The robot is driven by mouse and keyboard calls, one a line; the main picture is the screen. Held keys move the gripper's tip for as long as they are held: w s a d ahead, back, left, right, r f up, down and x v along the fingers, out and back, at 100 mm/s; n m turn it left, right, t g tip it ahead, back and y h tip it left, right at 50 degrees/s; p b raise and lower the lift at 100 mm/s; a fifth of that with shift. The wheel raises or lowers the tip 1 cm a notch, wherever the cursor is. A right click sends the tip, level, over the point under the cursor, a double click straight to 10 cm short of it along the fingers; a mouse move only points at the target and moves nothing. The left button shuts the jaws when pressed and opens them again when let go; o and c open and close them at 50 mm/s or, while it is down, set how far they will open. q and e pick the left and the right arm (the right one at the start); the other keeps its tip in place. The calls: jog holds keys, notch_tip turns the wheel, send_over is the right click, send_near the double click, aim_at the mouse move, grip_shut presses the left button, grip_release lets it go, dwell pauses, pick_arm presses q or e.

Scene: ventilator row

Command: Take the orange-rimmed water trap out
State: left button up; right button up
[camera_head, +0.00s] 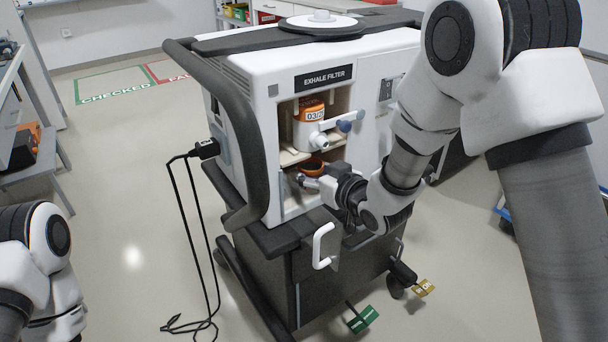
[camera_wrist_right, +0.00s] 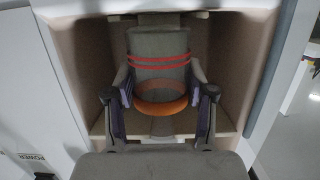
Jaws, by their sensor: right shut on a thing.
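The orange-rimmed water trap (camera_head: 313,166) is in the lower part of the open bay in the ventilator's front. In the right wrist view the water trap (camera_wrist_right: 160,88) is a grey cup with an orange rim and red bands, and it is inside a beige recess. My right gripper (camera_head: 308,182) reaches into the bay from the right. In the wrist view the fingers of my right gripper (camera_wrist_right: 160,80) are on both sides of the cup, shut on it. Of my left arm only upper links show at the left edge; its gripper is out of view.
The ventilator (camera_head: 250,85) stands on a dark cart. An orange exhale filter cartridge (camera_head: 311,109) with a white port sits above the trap, close over my gripper. A panel with a white handle (camera_head: 323,246) hangs open below the bay. A black cable (camera_head: 197,230) hangs at left.

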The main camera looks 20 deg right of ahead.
jog(key=f+v, duration=0.2)
jog(key=v, duration=0.8)
jog(key=shift+s+b, duration=0.25)
jog(key=shift+b, duration=0.15)
jog(key=shift+d+f, duration=0.1)
jog(key=shift+f, duration=0.1)
